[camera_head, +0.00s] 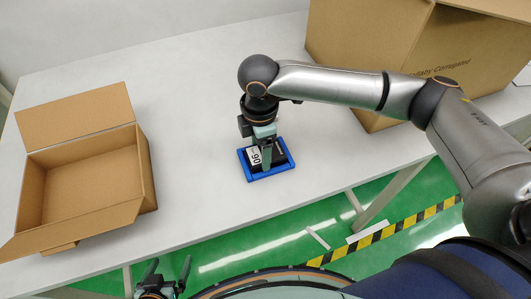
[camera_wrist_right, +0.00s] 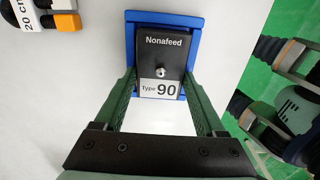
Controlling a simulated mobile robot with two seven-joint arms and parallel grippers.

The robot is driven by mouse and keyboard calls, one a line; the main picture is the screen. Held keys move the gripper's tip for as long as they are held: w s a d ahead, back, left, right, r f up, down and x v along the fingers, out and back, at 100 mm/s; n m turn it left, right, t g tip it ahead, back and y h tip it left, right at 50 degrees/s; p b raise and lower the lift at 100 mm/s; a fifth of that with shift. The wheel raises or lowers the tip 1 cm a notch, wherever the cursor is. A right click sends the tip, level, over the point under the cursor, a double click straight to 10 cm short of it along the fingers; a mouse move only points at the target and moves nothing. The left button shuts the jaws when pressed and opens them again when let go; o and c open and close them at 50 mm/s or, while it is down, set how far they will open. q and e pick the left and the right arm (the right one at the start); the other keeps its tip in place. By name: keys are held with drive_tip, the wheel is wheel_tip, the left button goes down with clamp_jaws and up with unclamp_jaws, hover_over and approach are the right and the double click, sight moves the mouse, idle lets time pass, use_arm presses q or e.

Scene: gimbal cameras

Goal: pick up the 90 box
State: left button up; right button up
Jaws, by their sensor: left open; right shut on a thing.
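The 90 box is black with a white "Type 90" label and a small metal knob; it shows in the head view (camera_head: 281,156) and in the right wrist view (camera_wrist_right: 161,52). It sits in a blue frame (camera_head: 270,175) on the white table. My right gripper (camera_head: 266,155) points down over it. In the right wrist view its green fingers (camera_wrist_right: 160,80) stand on both sides of the box, shut on it. My left gripper (camera_head: 169,268) is open and empty, low at the bottom left, off the table's front edge.
An open, empty-looking cardboard box (camera_head: 92,186) stands on the left of the table (camera_head: 195,105). A larger cardboard box (camera_head: 368,35) stands at the back right, behind my right arm. Yellow-black tape (camera_head: 385,232) marks the green floor.

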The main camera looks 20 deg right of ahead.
drive_tip(key=c, duration=0.7)
drive_tip(key=shift+r, duration=0.15)
